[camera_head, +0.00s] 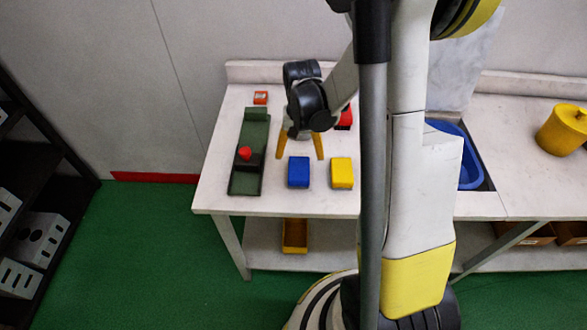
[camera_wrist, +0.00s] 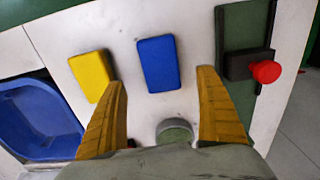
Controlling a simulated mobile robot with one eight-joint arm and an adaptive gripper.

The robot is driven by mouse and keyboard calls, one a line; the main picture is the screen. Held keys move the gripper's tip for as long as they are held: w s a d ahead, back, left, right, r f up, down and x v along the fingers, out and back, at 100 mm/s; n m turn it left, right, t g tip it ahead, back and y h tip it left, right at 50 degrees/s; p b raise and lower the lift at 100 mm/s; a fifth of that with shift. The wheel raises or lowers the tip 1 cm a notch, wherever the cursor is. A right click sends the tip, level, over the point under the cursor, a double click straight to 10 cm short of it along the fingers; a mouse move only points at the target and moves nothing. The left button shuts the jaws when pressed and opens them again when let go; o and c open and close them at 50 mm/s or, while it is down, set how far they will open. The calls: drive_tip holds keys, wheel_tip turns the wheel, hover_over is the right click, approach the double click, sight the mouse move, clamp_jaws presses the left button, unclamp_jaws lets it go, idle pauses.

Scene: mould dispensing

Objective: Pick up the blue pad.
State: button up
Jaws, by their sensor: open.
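The blue pad (camera_head: 299,172) is a flat rectangular block on the white table, left of the yellow block in the head view. My gripper (camera_head: 300,157) has yellow fingers spread wide just behind the blue pad, and nothing is between them. In the wrist view the blue pad (camera_wrist: 158,64) lies beyond the fingertips, roughly centred between the open fingers (camera_wrist: 162,75). The pad looks apart from both fingers.
A yellow block (camera_head: 342,173) lies right of the pad. A dark green device (camera_head: 248,165) with a red knob (camera_head: 244,153) lies left. A blue basin (camera_head: 470,165) is farther right.

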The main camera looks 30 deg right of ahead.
sight(299, 168)
wheel_tip(299, 168, down, 8)
drive_tip(key=b, duration=0.2)
drive_tip(key=shift+s+a+b, duration=0.1)
drive_tip(key=shift+a+b, duration=0.05)
drive_tip(key=shift+b, duration=0.25)
drive_tip(key=c, duration=1.4)
drive_tip(key=shift+r, duration=0.2)
drive_tip(key=shift+r, duration=0.3)
drive_tip(key=r, duration=0.1)
drive_tip(key=r+p, duration=0.2)
drive_tip(key=r, duration=0.1)
drive_tip(key=shift+s+d, duration=0.3)
drive_tip(key=s+d+r+p, duration=0.1)
drive_tip(key=s+d+r, duration=0.2)
drive_tip(key=s+d, duration=0.1)
drive_tip(key=s, duration=0.1)
drive_tip(key=s+d+r+p, duration=0.1)
drive_tip(key=s+d+r, duration=0.1)
drive_tip(key=shift+s+d+r+p, duration=0.15)
drive_tip(key=shift+d+r+p, duration=0.2)
drive_tip(key=shift+s+d+r, duration=0.2)
drive_tip(key=shift+s+d, duration=0.15)
